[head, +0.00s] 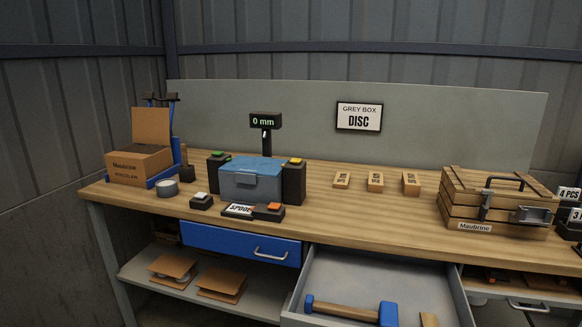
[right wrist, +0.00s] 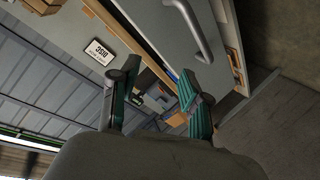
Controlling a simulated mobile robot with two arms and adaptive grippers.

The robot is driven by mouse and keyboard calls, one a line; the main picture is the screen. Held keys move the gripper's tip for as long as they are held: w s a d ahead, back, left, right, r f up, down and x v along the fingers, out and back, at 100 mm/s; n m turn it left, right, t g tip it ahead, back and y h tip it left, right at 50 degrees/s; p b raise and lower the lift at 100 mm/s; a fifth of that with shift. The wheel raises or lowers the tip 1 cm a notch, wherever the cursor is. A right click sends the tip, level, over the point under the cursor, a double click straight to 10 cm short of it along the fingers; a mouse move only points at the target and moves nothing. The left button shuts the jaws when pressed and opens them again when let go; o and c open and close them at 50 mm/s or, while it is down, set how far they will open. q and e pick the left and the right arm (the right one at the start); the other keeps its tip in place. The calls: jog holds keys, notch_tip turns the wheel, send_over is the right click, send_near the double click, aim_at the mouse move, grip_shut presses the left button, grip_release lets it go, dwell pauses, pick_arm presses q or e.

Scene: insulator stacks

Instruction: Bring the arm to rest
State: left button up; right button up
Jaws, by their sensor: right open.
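My right gripper (right wrist: 158,75) shows in the right wrist view with its two fingers apart and nothing between them. Past the fingers, the bench appears tilted, with a grey drawer front and its handle (right wrist: 190,28) close to the fingers. I see no contact between the fingers and anything. Neither gripper shows in the head view, and my left gripper is in no view.
The wooden bench (head: 320,205) holds a cardboard box (head: 138,163), a blue-lidded grey box (head: 250,182), three small wooden blocks and a wooden crate (head: 490,208). An open grey drawer (head: 375,280) with a blue-headed mallet (head: 350,310) sticks out in front.

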jog(key=s+d+f+m+g, duration=0.1)
jog(key=s+f+m+g, duration=0.1)
jog(key=s+f+g, duration=0.7)
jog(key=s+d+f+m+g, duration=0.15)
jog(key=s+f, duration=0.45)
jog(key=s, duration=0.6)
notch_tip(320, 180, down, 23)
jog(key=s+g+p, duration=0.1)
jog(key=g+p, duration=0.1)
jog(key=p, duration=0.1)
jog(key=s+d+f+p, duration=0.2)
jog(key=s+f, duration=1.1)
jog(key=s, duration=0.3)
jog(key=shift+s+g+p, duration=0.35)
jog(key=shift+g, duration=0.1)
jog(key=shift+d+m, duration=0.1)
jog(key=shift+m, duration=0.15)
